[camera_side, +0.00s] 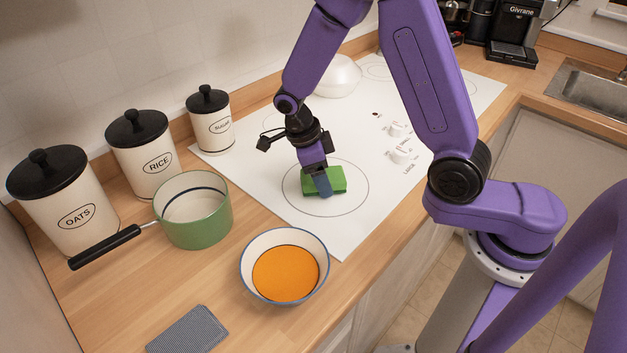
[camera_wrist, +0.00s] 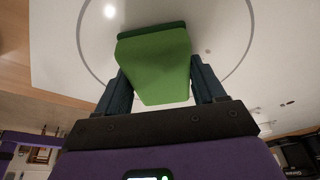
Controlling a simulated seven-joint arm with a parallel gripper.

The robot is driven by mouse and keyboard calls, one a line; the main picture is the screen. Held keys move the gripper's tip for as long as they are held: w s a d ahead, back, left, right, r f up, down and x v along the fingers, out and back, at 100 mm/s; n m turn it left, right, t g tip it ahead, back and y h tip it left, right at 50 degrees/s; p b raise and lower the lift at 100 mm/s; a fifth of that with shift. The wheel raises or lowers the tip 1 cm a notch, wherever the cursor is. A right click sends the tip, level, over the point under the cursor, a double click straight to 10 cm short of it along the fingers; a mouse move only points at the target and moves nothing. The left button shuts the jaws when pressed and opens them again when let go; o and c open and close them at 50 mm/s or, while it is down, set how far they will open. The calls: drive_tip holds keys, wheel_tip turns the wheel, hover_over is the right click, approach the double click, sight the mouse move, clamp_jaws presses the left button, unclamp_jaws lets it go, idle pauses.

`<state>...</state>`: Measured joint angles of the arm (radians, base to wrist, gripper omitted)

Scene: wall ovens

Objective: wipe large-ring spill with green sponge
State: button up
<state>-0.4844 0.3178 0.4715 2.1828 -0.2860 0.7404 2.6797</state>
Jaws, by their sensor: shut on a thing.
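The green sponge (camera_side: 325,181) is between the fingers of my gripper (camera_side: 322,183), inside the large ring (camera_side: 301,208) on the white cooktop (camera_side: 350,235). In the wrist view the sponge (camera_wrist: 155,65) sits between the two dark fingers of my gripper (camera_wrist: 157,88), with the ring's grey outline curving around it. The gripper is shut on the sponge. The sponge is at or very near the cooktop surface; I cannot tell whether it presses on it.
A bowl of orange contents (camera_side: 285,273) and a green saucepan (camera_side: 195,222) stand left of the cooktop. Canisters (camera_side: 141,155) line the wall. A grey cloth or pad (camera_side: 188,331) lies at the front. A white lidded dish (camera_side: 337,77) sits on the cooktop's far part. Knobs (camera_side: 399,143) are to the right.

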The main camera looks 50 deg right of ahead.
sight(335, 166)
drive_tip(key=shift+d+f, duration=0.2)
drive_tip(key=shift+d, duration=0.3)
drive_tip(key=shift+d+r, duration=0.15)
drive_tip(key=shift+d, duration=1.3)
drive_tip(key=shift+d+f, duration=0.2)
drive_tip(key=shift+d, duration=0.25)
drive_tip(key=shift+d+r, duration=0.15)
drive_tip(key=shift+d, duration=0.65)
drive_tip(key=shift+a, duration=5.7)
wheel_tip(335, 166, up, 8)
drive_tip(key=shift+d, duration=0.15)
